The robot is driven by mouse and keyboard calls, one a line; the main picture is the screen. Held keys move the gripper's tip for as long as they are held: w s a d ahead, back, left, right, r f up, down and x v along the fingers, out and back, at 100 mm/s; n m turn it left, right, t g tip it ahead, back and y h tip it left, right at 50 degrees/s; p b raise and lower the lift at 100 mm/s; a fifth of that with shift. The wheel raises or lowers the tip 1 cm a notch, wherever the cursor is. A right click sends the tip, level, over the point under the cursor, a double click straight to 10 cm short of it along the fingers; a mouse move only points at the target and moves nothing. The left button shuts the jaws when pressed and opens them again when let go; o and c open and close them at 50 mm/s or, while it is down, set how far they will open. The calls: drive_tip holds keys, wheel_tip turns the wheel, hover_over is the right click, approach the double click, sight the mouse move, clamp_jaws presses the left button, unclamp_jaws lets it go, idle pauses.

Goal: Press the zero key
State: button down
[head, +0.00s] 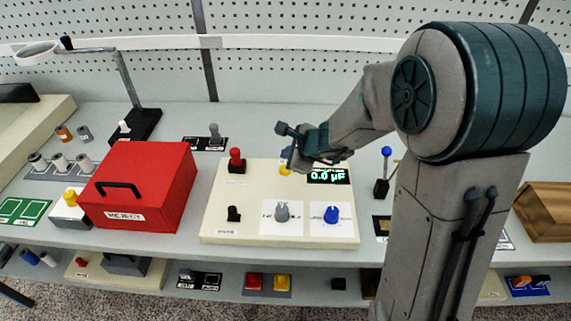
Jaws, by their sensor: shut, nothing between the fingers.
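A cream meter panel (240,189) stands on the bench, with a lit green display (328,176) that seems to read 0.0 µF. A yellow key (285,170) sits left of the display, partly hidden by my gripper; I cannot read a label that marks it as the zero key. My gripper (293,163) is shut and empty, pointing down over the yellow key. I cannot tell whether it touches it.
A red reject box (140,185) stands left of the panel. A magnifier lamp (125,80) is behind it. A blue-topped lever (385,170) stands right of the panel, close to my arm. A lower shelf (220,283) holds more switches.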

sight(288, 172)
wheel_tip(288, 172, up, 3)
drive_tip(key=shift+f+p, duration=0.1)
drive_tip(key=shift+p, duration=0.75)
drive_tip(key=shift+f, duration=0.1)
drive_tip(key=shift+s+r, duration=0.2)
drive_tip(key=shift+r, duration=0.1)
drive_tip(key=s+d+r+n+g, duration=0.25)
drive_tip(key=s+r+n, duration=0.45)
drive_tip(key=s+n, duration=0.45)
drive_tip(key=s+d+n+g+h, duration=0.1)
drive_tip(key=s+d+n+h, duration=0.5)
drive_tip(key=s+d, duration=0.6)
drive_tip(key=shift+s+d+r+n, duration=0.25)
drive_tip(key=shift+s+n, duration=0.35)
drive_tip(key=shift+n, duration=0.25)
